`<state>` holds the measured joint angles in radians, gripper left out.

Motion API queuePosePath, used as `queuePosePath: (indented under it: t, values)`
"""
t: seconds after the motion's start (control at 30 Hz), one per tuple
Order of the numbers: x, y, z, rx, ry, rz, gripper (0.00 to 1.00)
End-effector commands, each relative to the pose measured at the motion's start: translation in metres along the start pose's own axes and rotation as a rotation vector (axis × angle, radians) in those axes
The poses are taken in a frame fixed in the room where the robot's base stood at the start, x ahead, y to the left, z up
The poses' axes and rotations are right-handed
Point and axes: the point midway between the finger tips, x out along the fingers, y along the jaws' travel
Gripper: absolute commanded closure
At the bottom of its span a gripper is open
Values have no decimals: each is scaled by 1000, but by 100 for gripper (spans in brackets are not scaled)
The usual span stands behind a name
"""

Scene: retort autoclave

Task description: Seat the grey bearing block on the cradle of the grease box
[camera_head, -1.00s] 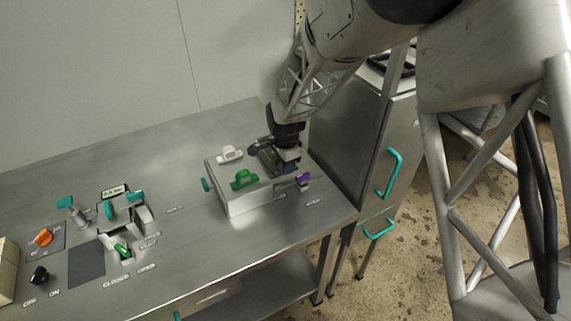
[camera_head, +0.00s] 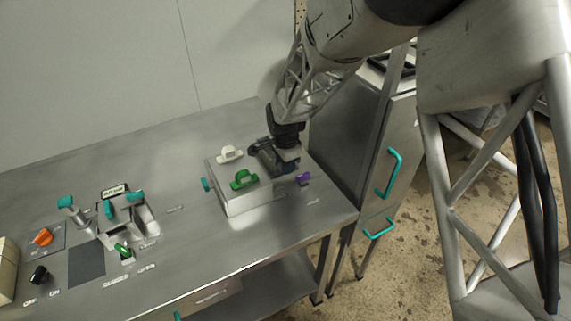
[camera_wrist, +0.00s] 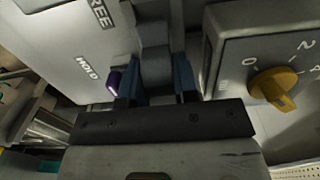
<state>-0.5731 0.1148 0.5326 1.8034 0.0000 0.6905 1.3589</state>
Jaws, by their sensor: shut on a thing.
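My gripper (camera_head: 287,167) points down beside the right end of a metal box (camera_head: 248,200) on the bench, which I take to be the grease box. In the wrist view my gripper (camera_wrist: 156,88) has its blue fingers shut on a dark grey block (camera_wrist: 155,62), which I take to be the bearing block. The box carries a white knob (camera_head: 229,153), a green knob (camera_head: 243,180) and a teal side handle (camera_head: 206,185). The cradle cannot be made out, and whether the block touches anything below is hidden by the gripper.
A purple lever (camera_head: 303,179) stands close to the gripper's right; it also shows in the wrist view (camera_wrist: 114,82). A yellow dial (camera_wrist: 273,87) is on a grey face at right. A steel cabinet (camera_head: 360,150) stands right of the bench. Teal-handled fixtures (camera_head: 125,215) are at left.

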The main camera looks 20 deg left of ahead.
Motion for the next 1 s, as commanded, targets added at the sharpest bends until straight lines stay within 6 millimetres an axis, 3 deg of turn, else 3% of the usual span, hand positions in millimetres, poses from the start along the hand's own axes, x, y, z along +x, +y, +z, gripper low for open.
queuePosePath:
  t: [1.0]
  values:
    - [11, 0, 0, 0, 0, 0, 98]
